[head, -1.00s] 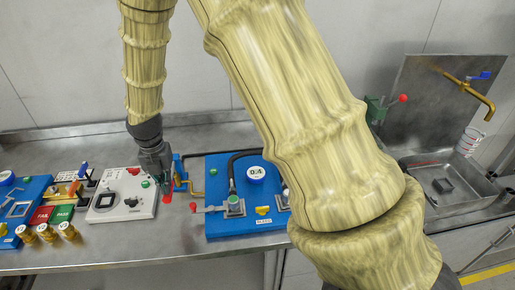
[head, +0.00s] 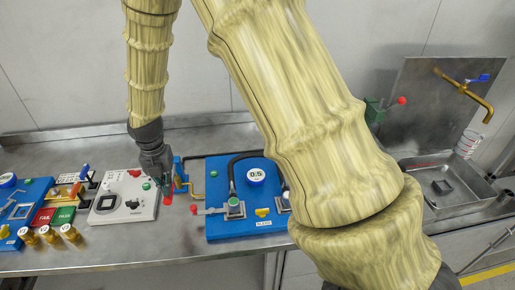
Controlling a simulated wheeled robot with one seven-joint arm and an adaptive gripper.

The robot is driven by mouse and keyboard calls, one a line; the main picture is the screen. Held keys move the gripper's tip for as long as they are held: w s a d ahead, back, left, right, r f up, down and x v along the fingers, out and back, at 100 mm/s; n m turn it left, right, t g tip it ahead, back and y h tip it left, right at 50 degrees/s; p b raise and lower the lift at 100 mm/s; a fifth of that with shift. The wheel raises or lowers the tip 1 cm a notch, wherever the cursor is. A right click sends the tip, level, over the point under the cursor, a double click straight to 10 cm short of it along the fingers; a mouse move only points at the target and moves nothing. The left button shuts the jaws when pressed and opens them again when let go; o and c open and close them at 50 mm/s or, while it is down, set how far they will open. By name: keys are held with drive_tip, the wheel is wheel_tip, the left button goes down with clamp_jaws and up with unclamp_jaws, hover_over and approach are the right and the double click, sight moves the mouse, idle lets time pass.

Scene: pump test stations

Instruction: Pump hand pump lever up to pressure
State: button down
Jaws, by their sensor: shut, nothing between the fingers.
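My gripper (head: 158,172) is shut and points down beside the hand pump, just left of the blue board (head: 215,172). The pump shows as a blue upright body (head: 179,167) with a brass pipe (head: 195,190) leading to the board. A red bar (head: 168,199), which looks like the pump lever's grip, shows at the fingertips. The gripper hides part of the lever, and I cannot tell whether they touch. The round gauge (head: 256,175) on the board reads about 0.5. A clamp with a red knob (head: 194,209) sits at the board's left edge.
A white box (head: 110,211) with switches stands left of the gripper. Farther left are red FAIL and green PASS plates and brass fittings (head: 48,235). A steel sink (head: 445,200) with a brass tap is at right. My arm hides the board's right side.

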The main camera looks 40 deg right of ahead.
drive_tip(key=shift+r+p, duration=2.65)
drive_tip(key=shift+r, duration=0.75)
drive_tip(key=shift+f, duration=0.15)
drive_tip(key=shift+f+b, duration=1.85)
drive_tip(key=shift+f, duration=2.6)
drive_tip(key=shift+r, duration=0.1)
drive_tip(key=shift+r+p, duration=3.8)
drive_tip(key=shift+r, duration=0.7)
drive_tip(key=shift+r, duration=0.15)
